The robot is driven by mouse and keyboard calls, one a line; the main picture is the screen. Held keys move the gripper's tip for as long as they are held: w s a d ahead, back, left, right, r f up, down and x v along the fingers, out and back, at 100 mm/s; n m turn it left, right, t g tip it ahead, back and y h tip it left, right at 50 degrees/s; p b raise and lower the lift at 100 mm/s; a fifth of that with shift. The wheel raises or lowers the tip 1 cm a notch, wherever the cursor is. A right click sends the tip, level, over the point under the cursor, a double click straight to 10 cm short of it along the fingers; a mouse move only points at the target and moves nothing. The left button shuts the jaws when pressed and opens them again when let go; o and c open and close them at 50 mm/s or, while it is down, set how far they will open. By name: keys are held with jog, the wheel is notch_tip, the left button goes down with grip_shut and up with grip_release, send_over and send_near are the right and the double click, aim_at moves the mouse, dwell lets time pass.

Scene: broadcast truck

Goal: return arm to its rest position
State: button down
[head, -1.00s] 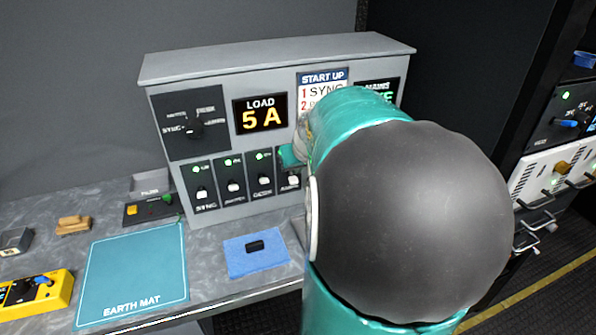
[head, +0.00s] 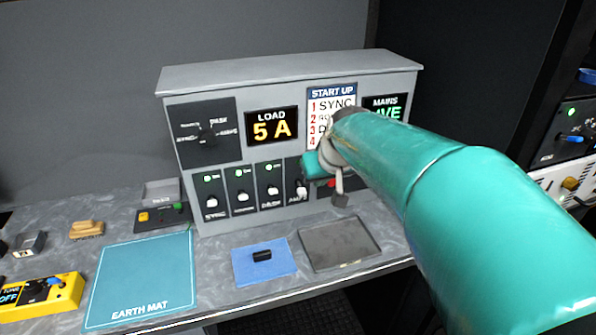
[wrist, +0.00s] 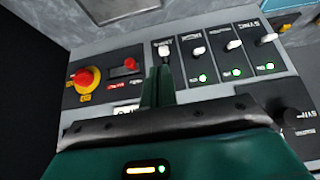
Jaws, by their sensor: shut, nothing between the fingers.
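My gripper (wrist: 158,82) shows in the wrist view with its narrow green fingers together and nothing between them. In the head view my teal arm reaches in from the lower right, and its end is in front of the right part of the grey console (head: 290,75). The fingertips cannot be made out clearly there. The arm's end hides part of the fourth lever and the panel to its right. The wrist view shows the white levers (wrist: 198,51), three lit green lamps and a red button on a yellow base (wrist: 84,78). I cannot tell whether the fingers touch the console.
The LOAD display (head: 272,126) reads 5 A. On the bench are a grey tray (head: 312,262), a blue cloth (head: 245,272) with a black piece on it, a teal earth mat (head: 145,270) and a yellow box (head: 65,297). A rack (head: 562,150) stands at the right.

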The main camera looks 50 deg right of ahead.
jog(key=shift+s+a+r, duration=0.15)
jog(key=shift+s+a, duration=0.05)
jog(key=shift+s, duration=0.1)
dwell(0.4)
jog(key=w+a+n+y, duration=0.2)
jog(key=w+a+n, duration=0.15)
jog(key=a, duration=1.25)
jog(key=s+a+f+n, duration=0.1)
jog(key=s+a, duration=0.1)
jog(key=a, duration=0.6)
jog(key=s+a+f+n+y, duration=0.1)
jog(key=s+a, duration=0.1)
jog(key=a, duration=0.5)
jog(key=shift+a+f+n, duration=0.35)
jog(key=shift+a+f, duration=0.05)
jog(key=shift+s+d, duration=0.1)
jog(key=shift+d, duration=0.1)
